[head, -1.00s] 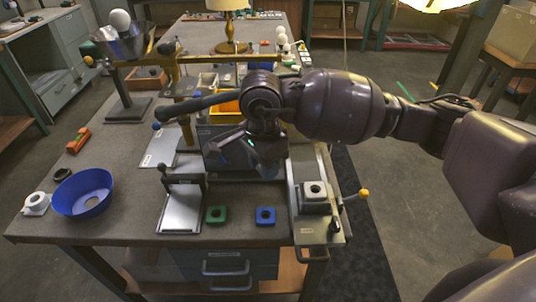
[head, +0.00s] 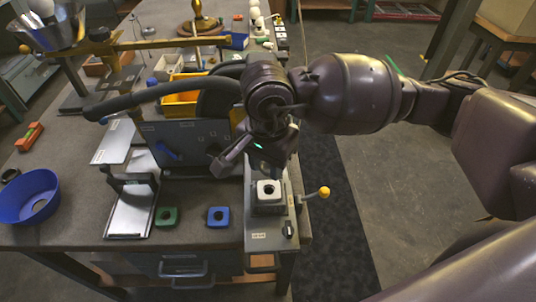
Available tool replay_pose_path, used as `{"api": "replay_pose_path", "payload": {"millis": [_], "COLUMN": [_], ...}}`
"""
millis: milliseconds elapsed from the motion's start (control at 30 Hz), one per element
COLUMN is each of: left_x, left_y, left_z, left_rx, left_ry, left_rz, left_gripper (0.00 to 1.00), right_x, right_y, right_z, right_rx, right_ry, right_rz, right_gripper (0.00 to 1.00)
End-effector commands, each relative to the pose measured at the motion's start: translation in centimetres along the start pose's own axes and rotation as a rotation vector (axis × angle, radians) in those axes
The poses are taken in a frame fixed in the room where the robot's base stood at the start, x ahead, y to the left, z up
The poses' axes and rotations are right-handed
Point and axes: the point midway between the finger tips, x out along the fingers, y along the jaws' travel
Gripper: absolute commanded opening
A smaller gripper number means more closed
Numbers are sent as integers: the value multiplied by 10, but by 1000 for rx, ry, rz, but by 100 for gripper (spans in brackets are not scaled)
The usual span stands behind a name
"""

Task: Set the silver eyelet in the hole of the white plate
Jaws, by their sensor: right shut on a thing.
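The white plate (head: 268,189) with a dark round hole sits on top of a grey metal fixture (head: 266,211) at the right front of the bench. My right gripper (head: 267,170) points down just above and behind the plate. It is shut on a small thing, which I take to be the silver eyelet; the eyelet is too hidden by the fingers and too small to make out. I cannot tell whether it touches the plate. My left gripper is not in view.
A lever with a yellow knob (head: 323,192) sticks out right of the fixture. A blue square piece (head: 218,217) and a green one (head: 167,217) lie to the left. A metal-bedded stand (head: 131,216), a grey panel (head: 185,143) and a blue bowl (head: 29,197) are farther left.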

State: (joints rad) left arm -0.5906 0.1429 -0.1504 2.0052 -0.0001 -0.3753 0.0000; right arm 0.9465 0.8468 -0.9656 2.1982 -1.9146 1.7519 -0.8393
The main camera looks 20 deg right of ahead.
Motion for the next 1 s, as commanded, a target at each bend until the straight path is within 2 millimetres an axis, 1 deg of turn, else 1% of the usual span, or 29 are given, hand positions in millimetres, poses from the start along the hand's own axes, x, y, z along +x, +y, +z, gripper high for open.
{"api": "replay_pose_path", "payload": {"millis": [200, 367, 567, 733, 900, 1000], "left_x": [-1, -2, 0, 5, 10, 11], "left_y": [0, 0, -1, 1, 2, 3], "left_z": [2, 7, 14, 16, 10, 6], "left_rx": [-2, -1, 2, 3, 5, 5], "left_ry": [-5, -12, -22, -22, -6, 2], "left_rz": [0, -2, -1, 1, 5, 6], "left_gripper": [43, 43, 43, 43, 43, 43], "right_x": [-1, 3, 17, 32, 45, 49], "right_y": [1, 1, 1, 1, 1, 1], "right_z": [2, 2, 2, 3, 3, 3], "right_rx": [-77, -89, -88, -88, -87, -87], "right_ry": [-3, -3, -5, -6, -5, -4], "right_rz": [-5, -4, -2, -1, -3, -3], "right_gripper": [12, 12, 12, 12, 12, 12]}}
